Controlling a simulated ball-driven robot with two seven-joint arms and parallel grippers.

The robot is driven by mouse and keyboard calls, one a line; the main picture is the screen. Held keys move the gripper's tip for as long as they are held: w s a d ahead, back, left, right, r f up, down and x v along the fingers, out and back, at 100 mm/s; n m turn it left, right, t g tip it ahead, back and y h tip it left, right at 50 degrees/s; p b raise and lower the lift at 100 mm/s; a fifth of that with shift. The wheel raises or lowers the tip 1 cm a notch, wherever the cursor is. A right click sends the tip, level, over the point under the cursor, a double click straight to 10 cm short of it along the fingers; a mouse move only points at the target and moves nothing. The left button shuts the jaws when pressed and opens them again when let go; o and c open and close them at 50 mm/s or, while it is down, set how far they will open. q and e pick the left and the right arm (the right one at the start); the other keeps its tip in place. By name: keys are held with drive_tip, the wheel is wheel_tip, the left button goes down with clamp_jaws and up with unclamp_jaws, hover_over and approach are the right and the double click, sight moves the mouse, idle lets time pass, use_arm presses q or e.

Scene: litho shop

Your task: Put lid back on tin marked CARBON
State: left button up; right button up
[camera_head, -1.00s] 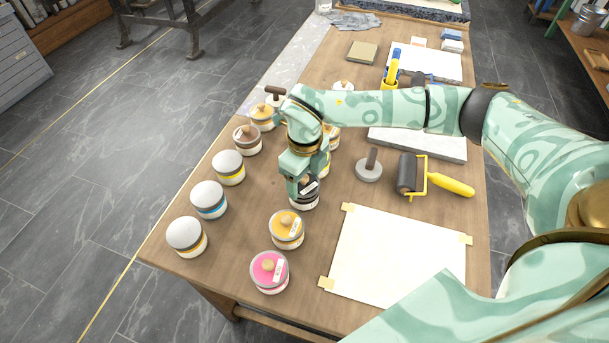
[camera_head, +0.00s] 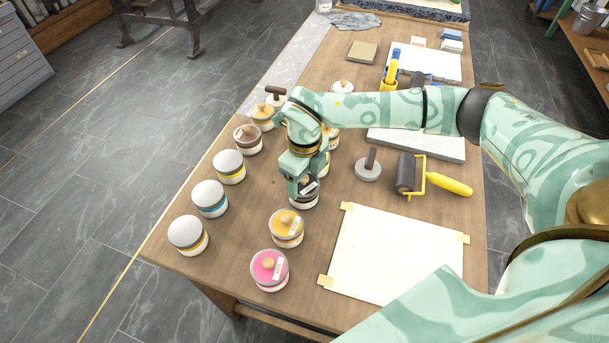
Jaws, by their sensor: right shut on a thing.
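My right gripper (camera_head: 301,187) reaches down over a tin (camera_head: 303,203) in the middle of the table and is shut on its dark lid (camera_head: 310,188). The lid carries a small white label, too small to read. The lid is at the tin's top; the gripper hides part of it, so I cannot tell whether it is fully seated. The tin stands upright, with a pale lower band. My left gripper is not in view.
A yellow-lidded tin (camera_head: 286,228) and a pink-lidded tin (camera_head: 269,270) stand in front. Several more tins, such as a blue-banded one (camera_head: 210,199), line the left. White paper (camera_head: 394,252), a yellow-handled roller (camera_head: 410,173) and a grey muller (camera_head: 368,170) lie right.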

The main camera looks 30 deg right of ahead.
drive_tip(key=o, duration=1.2)
drive_tip(key=shift+r+p, duration=3.05)
drive_tip(key=shift+r, duration=0.5)
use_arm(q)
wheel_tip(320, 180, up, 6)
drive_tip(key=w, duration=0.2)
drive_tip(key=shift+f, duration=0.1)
use_arm(e)
drive_tip(key=shift+f, duration=0.1)
clamp_jaws()
